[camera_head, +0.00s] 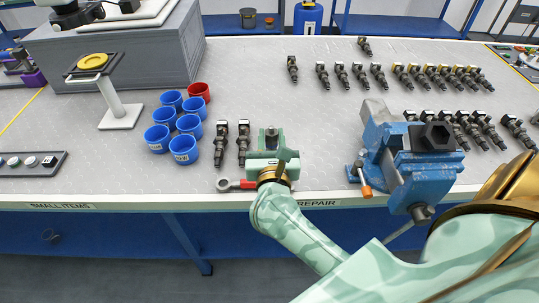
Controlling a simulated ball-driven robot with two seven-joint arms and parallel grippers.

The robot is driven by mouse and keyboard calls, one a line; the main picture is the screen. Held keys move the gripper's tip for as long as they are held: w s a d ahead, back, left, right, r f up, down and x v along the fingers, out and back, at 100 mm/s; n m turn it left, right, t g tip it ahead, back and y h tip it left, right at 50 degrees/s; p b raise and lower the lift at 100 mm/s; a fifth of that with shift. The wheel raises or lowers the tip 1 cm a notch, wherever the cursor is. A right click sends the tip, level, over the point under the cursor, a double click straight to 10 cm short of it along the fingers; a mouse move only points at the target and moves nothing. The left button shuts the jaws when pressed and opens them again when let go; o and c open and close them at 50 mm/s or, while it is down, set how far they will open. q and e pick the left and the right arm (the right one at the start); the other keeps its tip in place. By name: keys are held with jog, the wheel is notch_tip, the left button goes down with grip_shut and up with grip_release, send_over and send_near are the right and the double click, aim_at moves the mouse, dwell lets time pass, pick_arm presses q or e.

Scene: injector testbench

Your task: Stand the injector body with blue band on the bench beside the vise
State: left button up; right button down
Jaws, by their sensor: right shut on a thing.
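My right gripper (272,152) reaches over the bench's front part from the right, left of the vise. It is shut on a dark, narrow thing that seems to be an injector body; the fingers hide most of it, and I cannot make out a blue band. Two dark injector bodies (221,143) and (243,142) are just left of the gripper, apart from it. The blue vise (408,165) is at the bench's front edge, right of the gripper, with clear bench between them. My left gripper is not in view.
Several blue cups (185,149) and a red cup (199,91) stand to the left. A red-handled ring tool (224,185) lies by the front edge, close to my gripper.

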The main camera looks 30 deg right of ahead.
jog(key=shift+w+d+f+b, duration=0.25)
jog(key=shift+w+f+b, duration=0.2)
jog(key=shift+f, duration=0.2)
jog(key=shift+w+d+f+b, duration=0.3)
jog(key=shift+w+f, duration=0.1)
jog(key=shift+f, duration=0.2)
jog(key=f+b, duration=0.3)
jog(key=f, duration=0.1)
jog(key=shift+w+d+b, duration=0.1)
jog(key=shift+w+b, duration=0.2)
jog(key=shift+b, duration=0.05)
jog(key=shift+r, duration=0.2)
jog(key=shift+s+f, duration=0.1)
jog(key=shift+f, duration=0.05)
jog(key=c, duration=1.1)
grip_release()
jog(key=shift+c, duration=0.2)
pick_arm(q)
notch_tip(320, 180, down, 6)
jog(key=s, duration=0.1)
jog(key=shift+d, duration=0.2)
pick_arm(e)
jog(key=shift+o, duration=0.3)
